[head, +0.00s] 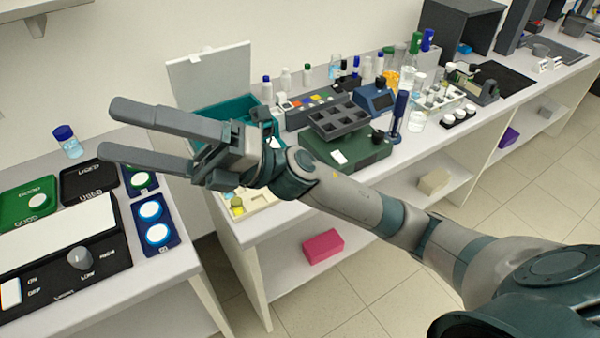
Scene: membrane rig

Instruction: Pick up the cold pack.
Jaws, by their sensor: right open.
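No cold pack can be made out for certain. A teal open box (215,110) with a raised white lid (212,75) stands on the bench behind my right gripper, and its inside is partly hidden by the gripper. My right gripper (114,129) is open and empty, with its fingers pointing left above the gap between the two benches. Its wrist and forearm cross in front of the long bench. My left gripper is not in view.
The left bench holds a black device (92,258), blue pads with white discs (155,223) and a blue-capped bottle (67,142). Racks, bottles and a green instrument (375,152) crowd the long bench. A pink block (323,246) lies on its lower shelf. The tiled floor (400,305) looks clear.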

